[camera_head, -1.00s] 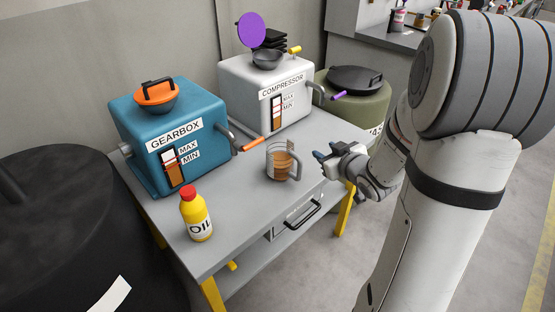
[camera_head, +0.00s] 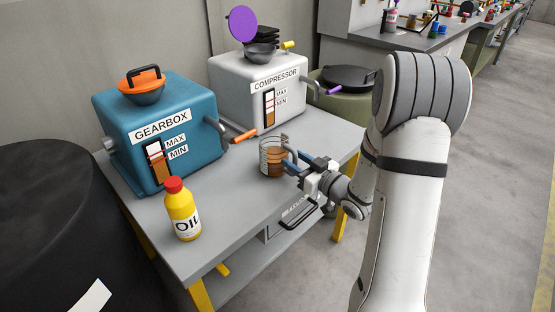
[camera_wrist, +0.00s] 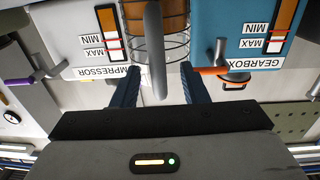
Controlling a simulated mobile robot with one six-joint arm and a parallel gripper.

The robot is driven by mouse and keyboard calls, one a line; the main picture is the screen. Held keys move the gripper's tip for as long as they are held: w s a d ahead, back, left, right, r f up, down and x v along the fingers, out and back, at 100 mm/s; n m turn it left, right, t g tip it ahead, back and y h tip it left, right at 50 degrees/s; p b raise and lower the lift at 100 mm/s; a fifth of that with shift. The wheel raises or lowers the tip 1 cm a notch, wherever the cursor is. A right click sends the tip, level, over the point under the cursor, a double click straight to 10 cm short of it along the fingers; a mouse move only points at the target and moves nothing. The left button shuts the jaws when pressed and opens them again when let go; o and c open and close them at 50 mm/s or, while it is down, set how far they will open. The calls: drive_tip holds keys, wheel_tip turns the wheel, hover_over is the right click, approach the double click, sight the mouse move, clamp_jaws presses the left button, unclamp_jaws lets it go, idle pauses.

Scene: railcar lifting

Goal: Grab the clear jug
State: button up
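The clear jug (camera_head: 270,158) stands upright on the grey table, with brown liquid in its lower part and its handle towards my gripper. My gripper (camera_head: 294,163) is at the jug's right side, with its blue fingers reaching the handle. In the wrist view, which is upside down, the grey handle (camera_wrist: 155,50) runs between the two separated blue fingers of my gripper (camera_wrist: 158,84), with a gap on each side. The jug's wire-like clear wall (camera_wrist: 176,42) shows behind the handle.
The blue gearbox (camera_head: 160,130) stands left of the jug and the white compressor (camera_head: 240,90) behind it. A yellow oil bottle (camera_head: 183,212) stands at the front left. The table (camera_head: 225,205) is bare in front.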

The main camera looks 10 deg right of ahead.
drive_tip(key=shift+w+a, duration=0.35)
drive_tip(key=shift+w, duration=0.2)
drive_tip(key=shift+c, duration=0.6)
clamp_jaws()
